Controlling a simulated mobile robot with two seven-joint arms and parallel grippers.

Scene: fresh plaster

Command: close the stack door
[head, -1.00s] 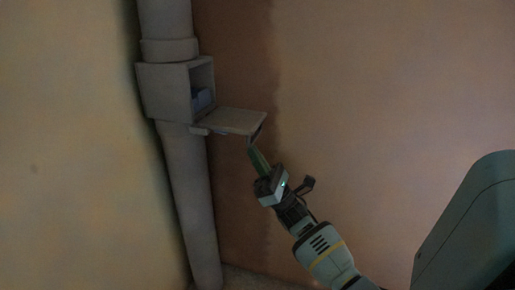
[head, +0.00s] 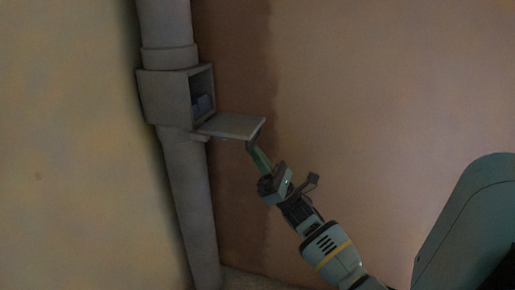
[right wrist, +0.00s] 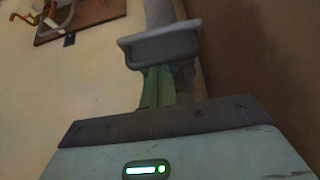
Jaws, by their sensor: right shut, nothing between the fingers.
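The stack door (head: 232,126) is a grey flap on the box (head: 168,98) of the vertical grey pipe. It hangs open, sticking out nearly level to the right from the box's lower edge. My left gripper is out of view.
The pipe (head: 192,200) runs down the corner between a yellowish wall (head: 70,140) and a brownish wall (head: 390,90). The space right of the door is free. A brown board with curved items (right wrist: 75,18) shows at the upper left of the right wrist view.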

